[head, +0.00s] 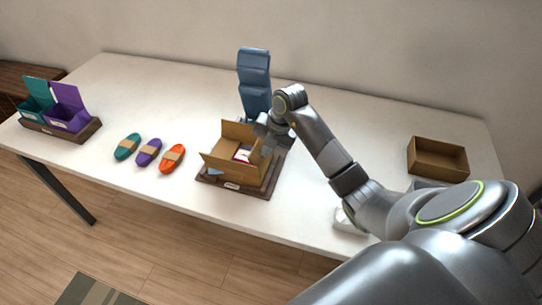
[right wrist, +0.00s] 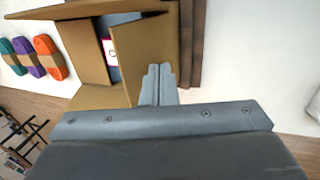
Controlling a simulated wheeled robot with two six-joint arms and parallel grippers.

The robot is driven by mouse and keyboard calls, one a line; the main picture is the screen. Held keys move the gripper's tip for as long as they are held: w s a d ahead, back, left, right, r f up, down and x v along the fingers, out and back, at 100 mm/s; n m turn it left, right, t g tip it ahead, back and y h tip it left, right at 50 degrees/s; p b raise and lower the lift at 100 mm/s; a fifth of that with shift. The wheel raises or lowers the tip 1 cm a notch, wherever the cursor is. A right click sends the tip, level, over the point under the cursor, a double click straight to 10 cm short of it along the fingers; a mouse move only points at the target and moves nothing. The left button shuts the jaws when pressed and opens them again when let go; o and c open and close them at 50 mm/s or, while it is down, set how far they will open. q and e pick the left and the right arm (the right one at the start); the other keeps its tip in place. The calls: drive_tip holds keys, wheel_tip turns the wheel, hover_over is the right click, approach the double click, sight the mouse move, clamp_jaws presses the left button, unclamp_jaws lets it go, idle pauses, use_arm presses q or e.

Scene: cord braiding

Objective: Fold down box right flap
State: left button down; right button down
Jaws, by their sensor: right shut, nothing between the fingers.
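A cardboard box (head: 236,134) stands on a dark wooden base (head: 262,191) in the middle of the table, with flaps raised or spread outward and a white and red item showing inside. In the right wrist view, the box's right flap (right wrist: 145,50) stands up, tilted, beside my fingers. My right gripper (head: 262,128) is at the box's right back side; its two fingers (right wrist: 158,73) are pressed together and empty, close against the outer face of that flap. I cannot tell whether they touch it. My left gripper is out of view.
A blue segmented stand (head: 254,82) rises behind the box. Teal, purple and orange cord bundles (head: 149,152) lie to the left. Teal and purple open boxes (head: 68,108) stand at the far left. An open empty cardboard tray (head: 438,158) is at the right.

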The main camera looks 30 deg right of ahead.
sight(258, 149)
drive_tip(key=shift+w+a, duration=0.2)
drive_tip(key=shift+w, duration=0.05)
drive_tip(key=shift+w+a+f+b, duration=0.35)
drive_tip(key=shift+w+b, duration=0.05)
drive_tip(key=shift+b, duration=0.15)
drive_tip(key=shift+w+a, duration=0.2)
drive_tip(key=shift+f, duration=0.1)
drive_tip(key=shift+w+a+f+b, duration=0.25)
drive_tip(key=shift+f+b, duration=0.15)
drive_tip(key=shift+b, duration=0.25)
drive_tip(key=shift+w+a+f, duration=0.1)
drive_tip(key=shift+w+a, duration=0.05)
drive_tip(key=shift+w, duration=0.1)
drive_tip(key=shift+f, duration=0.1)
